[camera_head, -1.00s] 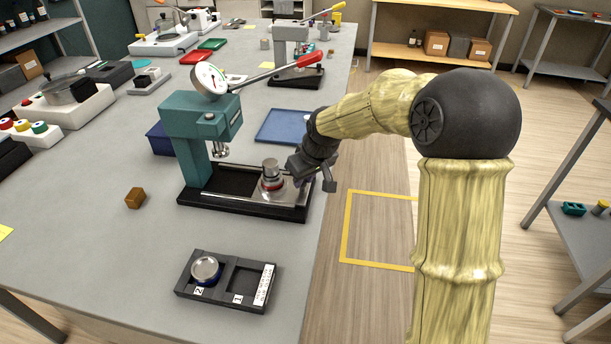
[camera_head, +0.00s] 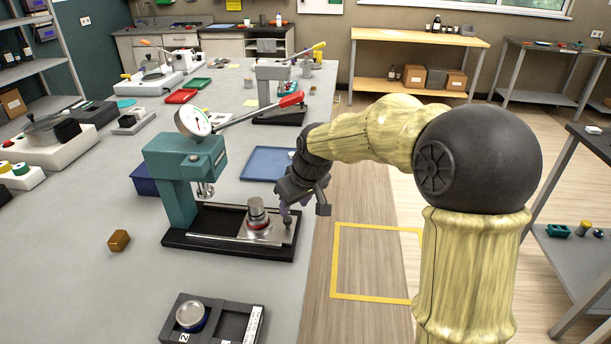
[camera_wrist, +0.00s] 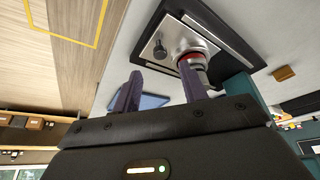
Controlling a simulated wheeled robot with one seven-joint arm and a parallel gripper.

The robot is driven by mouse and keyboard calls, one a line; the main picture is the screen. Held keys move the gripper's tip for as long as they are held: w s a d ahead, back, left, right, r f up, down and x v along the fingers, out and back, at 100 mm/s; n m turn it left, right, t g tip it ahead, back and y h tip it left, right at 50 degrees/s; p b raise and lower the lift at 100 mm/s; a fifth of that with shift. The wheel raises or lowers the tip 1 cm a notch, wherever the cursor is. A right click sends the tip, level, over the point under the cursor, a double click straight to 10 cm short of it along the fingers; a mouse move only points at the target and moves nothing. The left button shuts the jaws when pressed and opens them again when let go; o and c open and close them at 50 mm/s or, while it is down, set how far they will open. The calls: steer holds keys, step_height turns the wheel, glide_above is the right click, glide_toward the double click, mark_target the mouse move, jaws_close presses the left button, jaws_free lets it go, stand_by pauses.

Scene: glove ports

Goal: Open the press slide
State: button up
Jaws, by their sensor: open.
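The press (camera_head: 180,185) has a teal frame, a dial, a red-handled lever and a black base. Its metal slide plate (camera_head: 232,238) lies along the base, with the bare plate and its knob at the right end, clear of the press head. A die (camera_head: 257,214) with a red ring sits on the slide, right of the ram. My gripper (camera_head: 287,210) is just above the slide's right end. In the wrist view my gripper (camera_wrist: 160,76) has its two purple fingers apart and empty. The slide knob (camera_wrist: 160,47) shows beyond the fingertips, apart from them.
A dark two-pocket tray (camera_head: 212,320) with a round metal piece in one pocket stands in front. A brown cube (camera_head: 119,241) lies left of the base. A blue tray (camera_head: 266,163) lies behind my gripper. The table edge is close on the right.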

steer(key=v, duration=1.1)
steer(key=shift+p, duration=0.3)
steer(key=shift+r, duration=0.1)
steer(key=s+d+f+m+h+p, duration=0.1)
steer(key=s+d+f+m+p, duration=0.1)
steer(key=s+d+p, duration=0.1)
steer(key=s+d+f+m+p, duration=0.2)
steer(key=s+d+f+p, duration=0.1)
steer(key=s, duration=0.5)
steer(key=s+d+f+m+g+h+p, duration=0.1)
steer(key=s+d+f+m+p, duration=0.1)
steer(key=s+d+f+p, duration=0.1)
steer(key=s+d+p, duration=0.1)
steer(key=s+d, duration=0.1)
steer(key=s, duration=0.1)
steer(key=shift+d+f+m+h, duration=0.2)
steer(key=shift+d+m+h, duration=0.1)
steer(key=shift+m, duration=0.1)
stand_by(0.9)
